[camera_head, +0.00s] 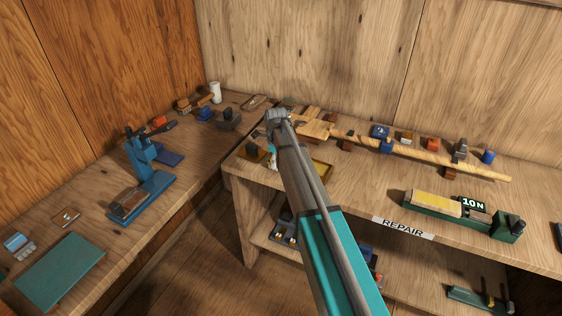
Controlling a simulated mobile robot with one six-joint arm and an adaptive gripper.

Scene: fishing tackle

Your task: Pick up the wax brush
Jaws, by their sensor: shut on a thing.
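My arm reaches from the bottom of the head view to the back corner of the benches. Only a small pale part of my gripper (272,161) shows, left of the forearm and low over the near edge of the repair bench. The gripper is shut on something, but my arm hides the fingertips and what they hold. I cannot make out the wax brush for certain. A small brown wooden piece with a handle (184,105) lies at the back of the left bench, too small to identify.
A yellow-rimmed tray (322,172) lies partly behind my forearm. A long wooden rod (420,154) rests along the repair bench, with small blocks around it. A green 10N gauge (462,213) stands at right. The left bench holds a blue press (142,178) and a green mat (60,270).

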